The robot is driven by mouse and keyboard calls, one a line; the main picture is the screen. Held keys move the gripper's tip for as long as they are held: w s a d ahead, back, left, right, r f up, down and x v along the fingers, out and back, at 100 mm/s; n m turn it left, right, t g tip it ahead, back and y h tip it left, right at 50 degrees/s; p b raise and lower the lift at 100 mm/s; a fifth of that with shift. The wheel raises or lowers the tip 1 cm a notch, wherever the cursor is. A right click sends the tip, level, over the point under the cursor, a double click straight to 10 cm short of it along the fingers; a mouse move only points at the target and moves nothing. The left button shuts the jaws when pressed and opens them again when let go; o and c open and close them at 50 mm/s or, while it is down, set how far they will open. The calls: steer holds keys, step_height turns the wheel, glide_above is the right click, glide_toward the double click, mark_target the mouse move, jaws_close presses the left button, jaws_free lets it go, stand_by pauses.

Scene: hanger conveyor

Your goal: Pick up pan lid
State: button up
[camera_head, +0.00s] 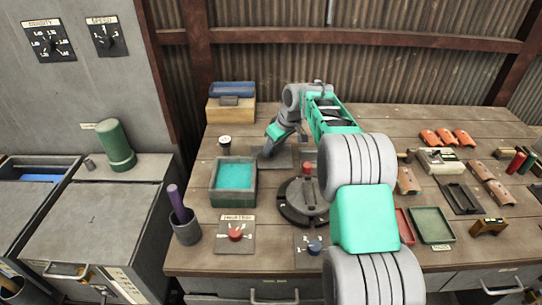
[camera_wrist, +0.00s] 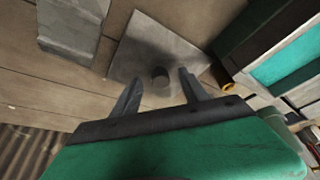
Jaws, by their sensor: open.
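The pan lid is a flat grey square plate (camera_head: 297,158) on the bench, just right of the pan. In the wrist view the plate (camera_wrist: 135,50) has a short dark round knob (camera_wrist: 160,80) on top. My gripper (camera_head: 267,152) is low at the plate's left side in the head view and partly hides it. In the wrist view the fingers of my gripper (camera_wrist: 162,77) are apart, one on each side of the knob. I cannot tell whether they touch it. The square pan (camera_head: 233,196) with teal liquid stands uncovered; its liquid shows in the wrist view (camera_wrist: 288,58).
A round dark turntable (camera_head: 293,212) with a red knob stands in front of the plate. A wooden box (camera_head: 229,110) with a blue tray is behind the pan. A small round jar (camera_head: 224,142) is between them. Red and blue dials (camera_head: 236,235) line the front edge.

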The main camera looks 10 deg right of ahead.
steer(key=shift+x, duration=0.85)
steer(key=shift+w+r, duration=0.1)
jaws_close()
